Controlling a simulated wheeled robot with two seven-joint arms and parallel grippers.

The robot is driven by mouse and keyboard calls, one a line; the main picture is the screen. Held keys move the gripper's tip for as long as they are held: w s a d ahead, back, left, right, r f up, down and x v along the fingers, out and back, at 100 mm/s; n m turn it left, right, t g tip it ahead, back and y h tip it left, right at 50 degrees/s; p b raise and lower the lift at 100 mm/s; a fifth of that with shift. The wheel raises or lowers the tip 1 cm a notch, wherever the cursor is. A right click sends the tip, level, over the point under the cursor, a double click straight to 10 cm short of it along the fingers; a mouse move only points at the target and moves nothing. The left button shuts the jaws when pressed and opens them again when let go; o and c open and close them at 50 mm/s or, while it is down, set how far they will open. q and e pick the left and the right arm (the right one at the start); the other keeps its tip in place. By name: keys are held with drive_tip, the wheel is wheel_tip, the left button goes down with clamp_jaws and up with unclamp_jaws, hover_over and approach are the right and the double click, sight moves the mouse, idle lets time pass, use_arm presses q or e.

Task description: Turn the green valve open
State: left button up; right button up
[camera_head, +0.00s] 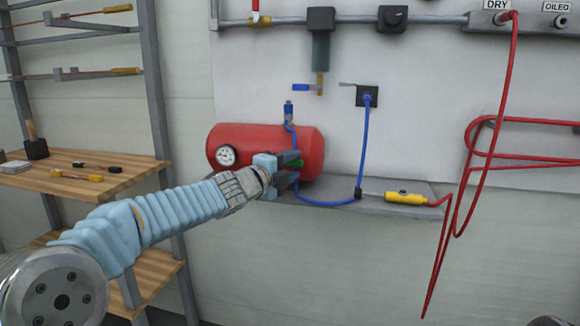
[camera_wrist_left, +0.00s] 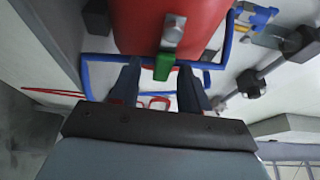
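The green valve (camera_head: 293,163) is a small green handle at the lower right end of the red tank (camera_head: 265,140). It also shows in the left wrist view (camera_wrist_left: 163,68), hanging from a grey fitting (camera_wrist_left: 173,32) on the tank. My left gripper (camera_head: 291,171) is at the handle, with its fingers open. In the left wrist view, the left gripper's fingers (camera_wrist_left: 160,82) stand on either side of the green handle with a gap on both sides. I cannot tell how deep the handle sits between them. My right gripper is not in view.
The tank sits on a grey wall shelf (camera_head: 420,208) with a round gauge (camera_head: 226,156). A blue hose (camera_head: 364,150) loops past the gripper. A yellow-handled tool (camera_head: 404,198) and red hose (camera_head: 497,125) are to the right. A wooden rack (camera_head: 120,178) stands left.

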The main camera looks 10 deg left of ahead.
use_arm(q)
drive_tip(key=v, duration=1.3)
drive_tip(key=shift+s+a+b, duration=0.2)
drive_tip(key=shift+s+b, duration=0.15)
drive_tip(key=shift+b, duration=0.05)
drive_tip(key=shift+f, duration=0.1)
